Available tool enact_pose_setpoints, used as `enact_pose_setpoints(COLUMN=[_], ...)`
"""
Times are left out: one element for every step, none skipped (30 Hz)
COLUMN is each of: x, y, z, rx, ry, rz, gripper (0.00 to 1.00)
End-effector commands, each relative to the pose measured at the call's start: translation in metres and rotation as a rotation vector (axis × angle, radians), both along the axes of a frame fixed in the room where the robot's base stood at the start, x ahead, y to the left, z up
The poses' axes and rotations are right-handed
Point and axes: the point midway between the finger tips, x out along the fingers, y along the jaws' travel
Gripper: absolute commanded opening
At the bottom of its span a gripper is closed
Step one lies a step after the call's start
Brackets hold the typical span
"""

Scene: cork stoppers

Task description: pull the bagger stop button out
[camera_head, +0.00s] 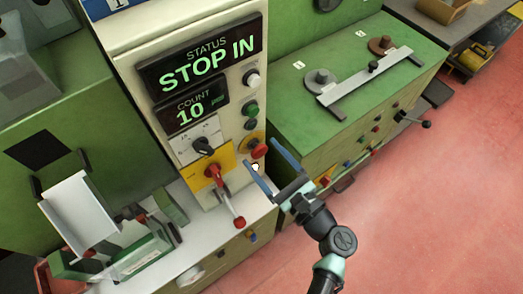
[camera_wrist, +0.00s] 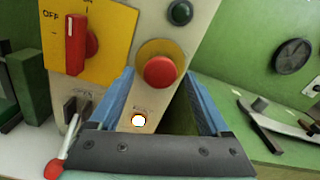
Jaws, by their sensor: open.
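The stop button is a red mushroom cap (camera_head: 259,152) on a yellow ring, low on the right of the cream panel. In the wrist view the red cap (camera_wrist: 160,71) sits just beyond and between the two blue fingers. My gripper (camera_head: 261,164) is open and empty, with its fingers either side of the space in front of the panel, just below the button. It does not touch the button as far as I can see. The status display (camera_head: 207,57) above reads "STOP IN". A small lit white lamp (camera_wrist: 138,121) shows below the button.
A red rotary switch (camera_head: 214,172) on a yellow plate is left of the button, with a red-knobbed lever (camera_head: 238,221) below it. Green and white buttons (camera_head: 250,108) sit above. A green machine (camera_head: 335,100) stands close on the right. Pink floor (camera_head: 440,200) is clear.

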Motion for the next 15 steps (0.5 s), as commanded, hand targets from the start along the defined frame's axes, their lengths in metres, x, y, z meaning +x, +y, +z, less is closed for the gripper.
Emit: enact_pose_setpoints(x=[0.0045, 0.0064, 0.0085, 0.0099, 0.0109, 0.0118, 0.0122, 0.0125, 0.0126, 0.0125, 0.0124, 0.0124, 0.0124, 0.0124, 0.0123], y=[0.0041, 0.0056, 0.0070, 0.0077, 0.0083, 0.0089, 0.0092, 0.0094, 0.0094, 0.0095, 0.0094, 0.0094, 0.0094, 0.0094, 0.0093], z=[0.0005, 0.0003, 0.0000, 0.0000, 0.0000, 0.0001, 0.0001, 0.0001, 0.0000, 0.0000, 0.0000, 0.0000, 0.0000, 0.0000, 0.0000], rx=[0.001, 0.000, 0.000, 0.000, -0.001, -0.001, -0.001, -0.001, -0.001, -0.001, -0.001, -0.001, -0.001, -0.001, -0.001], ry=[-0.001, 0.000, 0.000, 0.000, 0.000, 0.000, 0.000, 0.000, 0.000, 0.000, 0.000, 0.000, 0.000, 0.000, 0.000], rz=[0.003, 0.003, 0.002, 0.001, 0.001, 0.001, 0.001, 0.001, 0.001, 0.001, 0.001, 0.001, 0.001, 0.001, 0.001], gripper=[0.81, 0.81, 0.81, 0.81, 0.81, 0.81, 0.81, 0.81, 0.81, 0.81, 0.81, 0.81, 0.81, 0.81, 0.74])
